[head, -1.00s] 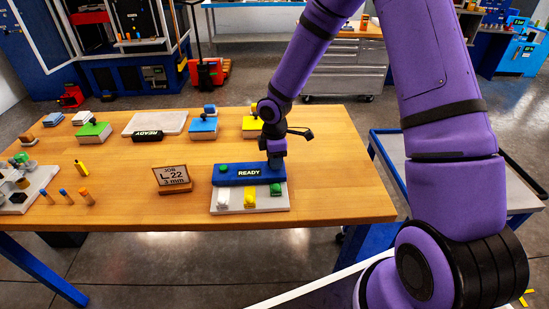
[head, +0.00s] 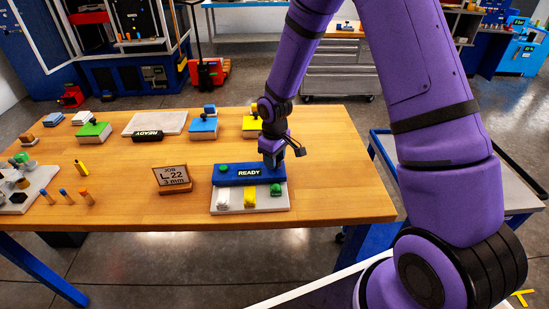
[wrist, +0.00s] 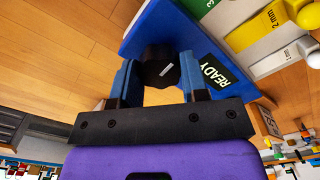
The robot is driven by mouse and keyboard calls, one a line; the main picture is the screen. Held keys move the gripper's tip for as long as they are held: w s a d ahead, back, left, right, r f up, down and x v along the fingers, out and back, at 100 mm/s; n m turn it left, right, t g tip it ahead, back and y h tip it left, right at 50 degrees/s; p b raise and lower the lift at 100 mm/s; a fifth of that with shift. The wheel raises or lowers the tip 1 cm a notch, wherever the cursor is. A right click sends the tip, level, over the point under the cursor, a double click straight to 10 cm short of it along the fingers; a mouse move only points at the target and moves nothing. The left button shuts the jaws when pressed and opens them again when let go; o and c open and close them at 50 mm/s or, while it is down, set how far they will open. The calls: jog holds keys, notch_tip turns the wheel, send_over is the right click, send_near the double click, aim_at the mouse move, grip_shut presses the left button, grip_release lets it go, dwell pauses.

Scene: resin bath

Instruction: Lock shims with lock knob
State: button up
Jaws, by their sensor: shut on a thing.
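The blue lock block (head: 235,181), with a READY label and a green light, stands at the back of a grey plate (head: 240,211) on the wooden table. A white shim (head: 222,197), a yellow shim (head: 250,199) and a green shim (head: 276,189) sit in front of it. My gripper (head: 272,161) is over the block's right end. In the wrist view, my gripper (wrist: 159,70) is shut on the black lock knob (wrist: 158,58), which has a white mark. The yellow shim (wrist: 298,12) shows at upper right there. The head view hides the knob.
The JOB L 22 3 mm sign (head: 172,178) stands just left of the plate. Green, blue and yellow blocks with knobs line the back of the table. Several small pegs and a grey tray (head: 38,183) lie at the left. The table right of the plate is clear.

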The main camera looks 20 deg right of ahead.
jog(key=shift+m, duration=0.6)
jog(key=o, duration=0.9)
jog(key=shift+o, duration=0.2)
notch_tip(320, 180, up, 11)
jog(key=shift+f, duration=0.1)
